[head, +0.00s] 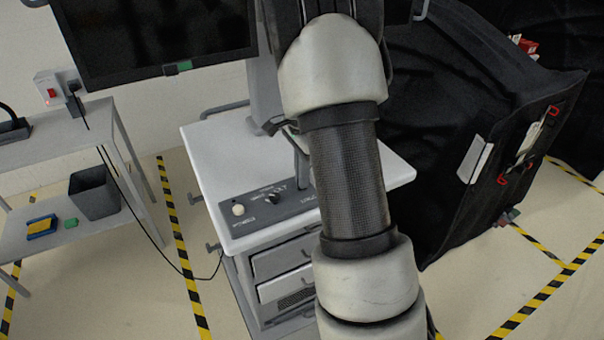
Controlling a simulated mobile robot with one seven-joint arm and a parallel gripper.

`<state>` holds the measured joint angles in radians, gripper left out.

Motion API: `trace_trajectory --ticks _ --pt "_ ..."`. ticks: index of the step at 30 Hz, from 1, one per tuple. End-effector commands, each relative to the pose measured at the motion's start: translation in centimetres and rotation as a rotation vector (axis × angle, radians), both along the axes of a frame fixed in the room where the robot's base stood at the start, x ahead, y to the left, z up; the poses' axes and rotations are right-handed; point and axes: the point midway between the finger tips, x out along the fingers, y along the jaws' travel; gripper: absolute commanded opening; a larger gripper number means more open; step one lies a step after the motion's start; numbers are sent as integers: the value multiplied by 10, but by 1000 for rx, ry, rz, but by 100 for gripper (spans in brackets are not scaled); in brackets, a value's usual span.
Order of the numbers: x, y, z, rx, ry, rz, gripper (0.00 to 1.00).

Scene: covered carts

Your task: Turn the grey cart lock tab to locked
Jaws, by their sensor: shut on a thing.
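A white-topped cart (210,150) with grey drawers stands in the middle. A dark grey control panel (262,212) on its near edge carries a white round button (238,210) and a small black knob (270,199). Its labels are too small to read. I cannot pick out the grey lock tab for certain. My arm rises through the middle of the picture and covers the right part of the panel and drawers. My gripper cannot be made out; the arm's links hide whatever lies behind them.
A black-covered cart (440,100) stands close on the right, with a white plate on its side. A monitor (155,40) hangs at top left. A grey shelf (50,150) with a bin (95,192) stands left. A black cable (140,235) droops to the white-topped cart. Striped floor tape marks clear floor.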

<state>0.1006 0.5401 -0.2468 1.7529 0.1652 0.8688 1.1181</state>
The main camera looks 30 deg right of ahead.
Motion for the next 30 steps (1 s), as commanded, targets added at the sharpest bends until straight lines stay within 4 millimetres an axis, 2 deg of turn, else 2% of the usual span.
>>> trace_trajectory --ticks 14,15,18,26,30 --pt "0 0 0 1 -1 -16 0" --pt "0 0 0 1 -1 -16 10" --pt "0 0 0 0 -1 -15 25" --pt "0 0 0 0 0 -13 25" --pt "1 0 8 0 -2 -13 25"
